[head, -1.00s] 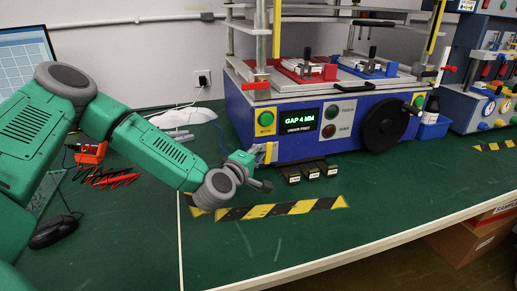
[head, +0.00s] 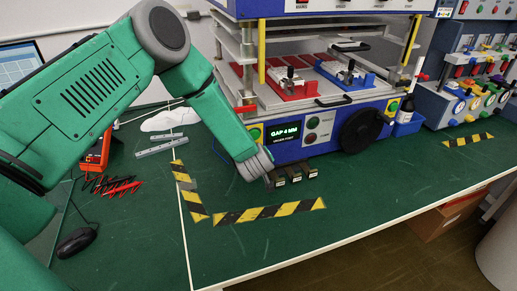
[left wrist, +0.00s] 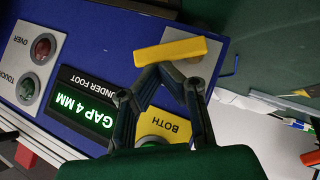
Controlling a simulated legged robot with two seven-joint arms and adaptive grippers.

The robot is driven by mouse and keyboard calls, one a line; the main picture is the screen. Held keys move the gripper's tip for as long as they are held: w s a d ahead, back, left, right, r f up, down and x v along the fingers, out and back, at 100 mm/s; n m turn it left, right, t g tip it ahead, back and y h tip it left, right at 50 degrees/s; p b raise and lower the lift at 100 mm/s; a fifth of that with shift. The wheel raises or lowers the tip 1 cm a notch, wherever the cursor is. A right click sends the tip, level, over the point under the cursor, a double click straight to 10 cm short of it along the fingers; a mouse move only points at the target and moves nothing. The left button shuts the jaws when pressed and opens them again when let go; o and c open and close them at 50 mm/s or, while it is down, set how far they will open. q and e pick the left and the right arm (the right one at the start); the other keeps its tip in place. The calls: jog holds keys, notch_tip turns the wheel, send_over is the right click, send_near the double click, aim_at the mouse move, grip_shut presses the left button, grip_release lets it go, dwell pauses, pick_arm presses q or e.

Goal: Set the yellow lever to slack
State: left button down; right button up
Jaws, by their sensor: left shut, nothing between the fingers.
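The yellow lever (left wrist: 178,51) is a short bar on the blue front panel of the tester. In the left wrist view, where the panel's lettering is upside down, it lies nearly level, slightly tilted, over a pale plate. My left gripper (left wrist: 160,68) is shut and empty, its fingertips right at the lever's edge; I cannot tell whether they touch. In the head view my left gripper (head: 266,172) is low at the front left corner of the tester, and the arm hides the lever. My right gripper is not in view.
The tester's display (head: 285,135) reads GAP 4 MM. A yellow BOTH button plate (left wrist: 165,127) is close to my fingers. Several dark blocks (head: 296,176) lie just right of my gripper on the green bench. Black-yellow tape (head: 270,212) marks clear bench in front.

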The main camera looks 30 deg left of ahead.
pick_arm(q)
jog(key=shift+w+d+f+m+g+y+p, duration=0.4)
jog(key=shift+w+d+g+y+p, duration=0.1)
jog(key=shift+g, duration=0.2)
jog(key=shift+a+r, duration=0.1)
jog(key=shift+s+r+p, duration=0.1)
jog(key=shift+r+p, duration=0.55)
jog(key=shift+r, duration=0.1)
jog(key=shift+r, duration=0.1)
